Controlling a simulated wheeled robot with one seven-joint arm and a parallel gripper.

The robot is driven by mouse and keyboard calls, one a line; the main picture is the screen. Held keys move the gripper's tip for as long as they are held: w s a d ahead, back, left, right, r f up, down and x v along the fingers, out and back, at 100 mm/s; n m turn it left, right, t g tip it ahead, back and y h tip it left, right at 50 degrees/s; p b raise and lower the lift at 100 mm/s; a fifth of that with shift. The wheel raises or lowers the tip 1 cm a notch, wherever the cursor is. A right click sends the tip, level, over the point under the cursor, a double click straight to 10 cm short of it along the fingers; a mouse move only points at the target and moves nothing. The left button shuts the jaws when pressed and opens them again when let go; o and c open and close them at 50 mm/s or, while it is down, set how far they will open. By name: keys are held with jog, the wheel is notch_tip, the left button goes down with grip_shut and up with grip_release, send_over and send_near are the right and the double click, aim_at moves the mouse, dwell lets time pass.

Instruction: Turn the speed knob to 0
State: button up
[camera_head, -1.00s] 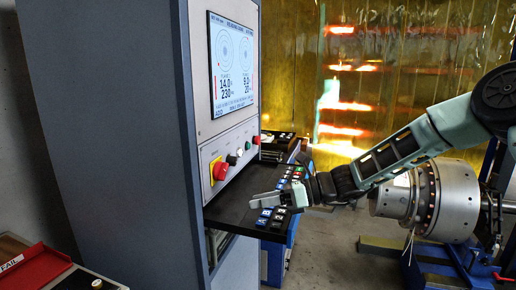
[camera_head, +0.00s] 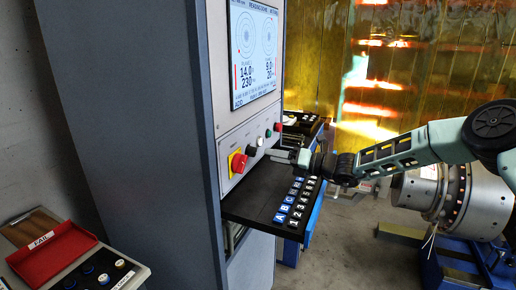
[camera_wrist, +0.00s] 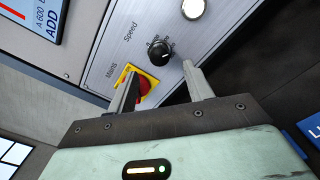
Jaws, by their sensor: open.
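The speed knob (camera_wrist: 159,52) is a small black round knob on the grey control panel (camera_wrist: 105,47), near the word "Speed". In the head view the knob (camera_head: 251,151) sits between the red mains switch and a white button. My gripper (camera_wrist: 162,84) is open and empty, its two fingers pointing at the panel. In the wrist view the knob shows beyond and between the fingertips, apart from them. In the head view my gripper (camera_head: 277,155) is just right of the panel, above the black shelf. The knob's small markings are too blurred to read.
The red mains switch (camera_wrist: 144,86) on its yellow plate lies partly behind the left finger. The black shelf (camera_head: 250,205) below the panel holds several lettered and numbered keys. A screen (camera_head: 254,52) is above the panel. A red FAIL tray (camera_head: 50,255) stands at lower left.

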aim_at(255, 152)
jog(key=p+x, duration=0.1)
jog(key=x, duration=0.5)
jog(key=shift+a+p, duration=0.25)
jog(key=shift+p, duration=0.15)
jog(key=c, duration=1)
